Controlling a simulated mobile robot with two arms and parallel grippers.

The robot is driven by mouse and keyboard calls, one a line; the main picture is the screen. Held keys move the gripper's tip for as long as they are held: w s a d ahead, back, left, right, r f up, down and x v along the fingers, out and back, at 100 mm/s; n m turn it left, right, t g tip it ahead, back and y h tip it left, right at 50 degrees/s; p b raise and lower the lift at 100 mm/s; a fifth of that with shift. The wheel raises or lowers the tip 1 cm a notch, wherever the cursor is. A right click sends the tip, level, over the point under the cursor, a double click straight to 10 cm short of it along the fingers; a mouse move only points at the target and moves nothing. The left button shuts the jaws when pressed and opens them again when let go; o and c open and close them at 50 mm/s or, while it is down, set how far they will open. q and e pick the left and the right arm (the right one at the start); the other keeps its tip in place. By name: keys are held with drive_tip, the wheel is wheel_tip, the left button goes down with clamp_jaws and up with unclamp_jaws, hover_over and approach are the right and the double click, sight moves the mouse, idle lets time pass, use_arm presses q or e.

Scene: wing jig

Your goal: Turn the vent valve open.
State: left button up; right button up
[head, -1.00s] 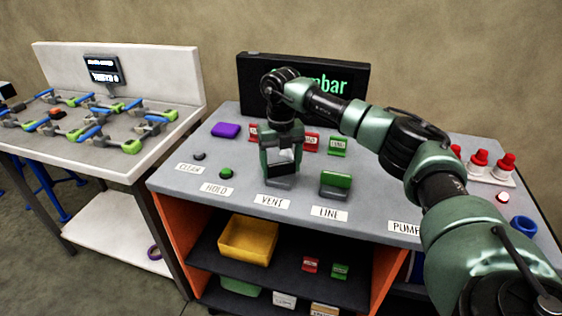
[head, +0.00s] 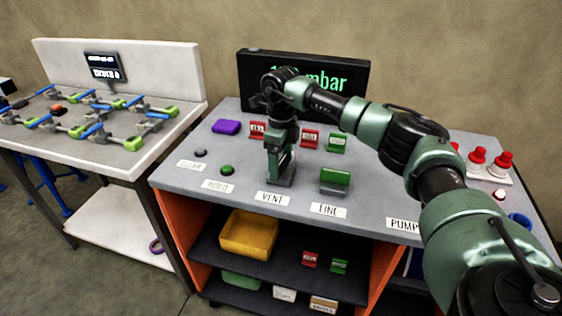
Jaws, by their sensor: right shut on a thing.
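My right gripper (head: 279,170) points down at the grey bench, behind the label VENT (head: 272,199). It is shut on the vent valve (head: 281,183), of which only the grey base shows clearly. The valve's handle is hidden between the fingers, so I cannot tell its exact angle. The gripper now shows narrow, nearly edge-on. My left gripper is not in view.
The line valve (head: 335,180) with a green handle stands close on the right. Red and green tags stand behind. A black display (head: 345,85) shows green digits and "mbar", partly hidden by my arm. A purple block (head: 226,127) lies at the left.

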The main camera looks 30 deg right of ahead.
sight(281, 161)
drive_tip(key=shift+r+n, duration=0.1)
drive_tip(key=shift+n, duration=0.5)
drive_tip(key=shift+w, duration=0.1)
drive_tip(key=o, duration=1.4)
wheel_tip(281, 161, up, 8)
drive_tip(key=shift+f+b, duration=0.1)
drive_tip(key=shift+b, duration=0.5)
drive_tip(key=shift+n, duration=0.3)
